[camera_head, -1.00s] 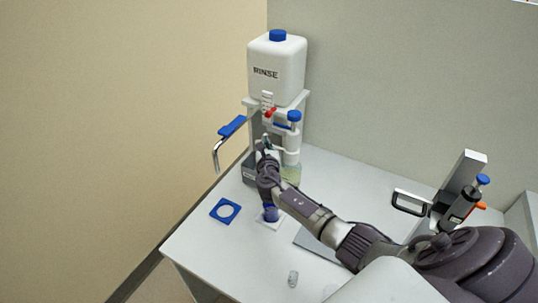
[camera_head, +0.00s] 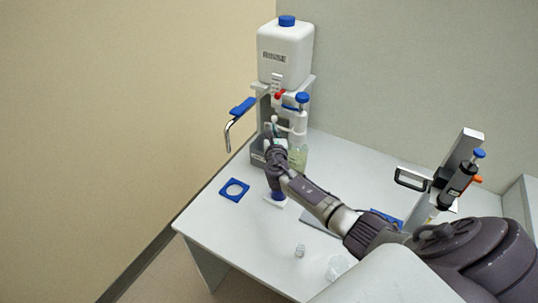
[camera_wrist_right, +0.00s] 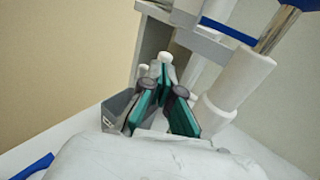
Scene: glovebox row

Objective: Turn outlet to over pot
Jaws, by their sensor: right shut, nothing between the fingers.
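The rinse station carries a white bottle (camera_head: 285,52) with a blue cap. Its outlet, a bent chrome tube (camera_head: 229,135) with a blue grip (camera_head: 242,106), sticks out to the left, its end beyond the table's left edge. My right gripper (camera_head: 272,128) is shut and empty in front of the station's post, right of the outlet and apart from it. In the wrist view its green-lined fingers (camera_wrist_right: 160,75) meet at their tips, close to white fittings. A grey box (camera_head: 256,152) stands at the station's foot, partly behind my gripper. I cannot tell which thing is the pot. My left gripper is out of view.
A beaker with pale yellow liquid (camera_head: 298,157) stands right beside my gripper. A blue square frame (camera_head: 234,190) and a small clear piece (camera_head: 300,251) lie on the table (camera_head: 230,230). A device with a black handle (camera_head: 411,179) stands at the right.

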